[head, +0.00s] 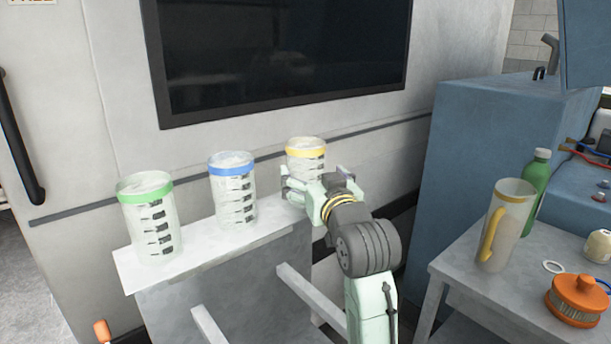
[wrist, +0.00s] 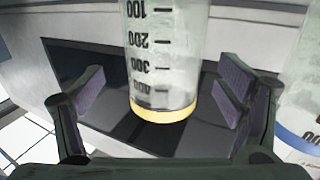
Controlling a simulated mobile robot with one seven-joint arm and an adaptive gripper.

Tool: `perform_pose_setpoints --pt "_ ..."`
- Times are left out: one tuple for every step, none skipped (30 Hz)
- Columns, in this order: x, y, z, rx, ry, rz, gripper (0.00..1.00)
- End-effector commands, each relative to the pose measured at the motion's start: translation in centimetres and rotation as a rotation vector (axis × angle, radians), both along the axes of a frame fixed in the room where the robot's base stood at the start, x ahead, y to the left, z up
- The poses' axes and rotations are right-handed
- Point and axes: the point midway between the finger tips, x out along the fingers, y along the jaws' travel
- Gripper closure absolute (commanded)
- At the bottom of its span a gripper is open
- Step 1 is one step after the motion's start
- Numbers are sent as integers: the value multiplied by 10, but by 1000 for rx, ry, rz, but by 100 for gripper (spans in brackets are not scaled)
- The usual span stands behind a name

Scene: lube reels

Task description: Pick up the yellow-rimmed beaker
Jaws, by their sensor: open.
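The yellow-rimmed beaker (head: 306,161) stands upright at the right end of the light shelf, a clear container with dark markings. My gripper (head: 302,193) is at its front, and hides its lower part in the head view. In the wrist view the beaker (wrist: 165,58) appears upside down, its yellow rim (wrist: 165,114) toward the picture's bottom. The open fingers of my gripper (wrist: 163,92) show on both sides of it, with a gap on each side. No contact is visible.
A blue-rimmed beaker (head: 233,190) stands left of the yellow one, and its blue rim (wrist: 297,138) shows at the wrist view's right edge. A green-rimmed beaker (head: 151,217) stands farther left. A yellow-handled jug (head: 507,226) and green bottle (head: 536,189) stand on the right table (head: 462,262).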

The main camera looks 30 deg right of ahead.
Motion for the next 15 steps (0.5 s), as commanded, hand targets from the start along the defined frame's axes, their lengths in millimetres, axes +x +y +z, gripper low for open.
perform_pose_setpoints --pt "7 -1 2 2 3 1 14" --pt "11 -1 2 2 3 2 14" --pt "18 -2 2 2 4 2 14" --pt "23 -3 2 2 4 1 14" --pt "27 -4 2 2 3 1 14" --pt "33 -5 1 2 4 1 14" --pt "36 -6 1 2 2 1 14" --pt "39 -7 1 2 3 1 14" --pt "42 -8 0 1 3 1 14" --pt "44 -9 0 1 2 1 14" --pt "45 -9 0 -1 1 1 14" --pt "46 -9 0 -1 1 1 14" --pt "46 -9 -1 -1 1 0 14" --pt "46 -9 -1 -1 1 0 14" --pt "46 -9 -1 -1 1 0 14"
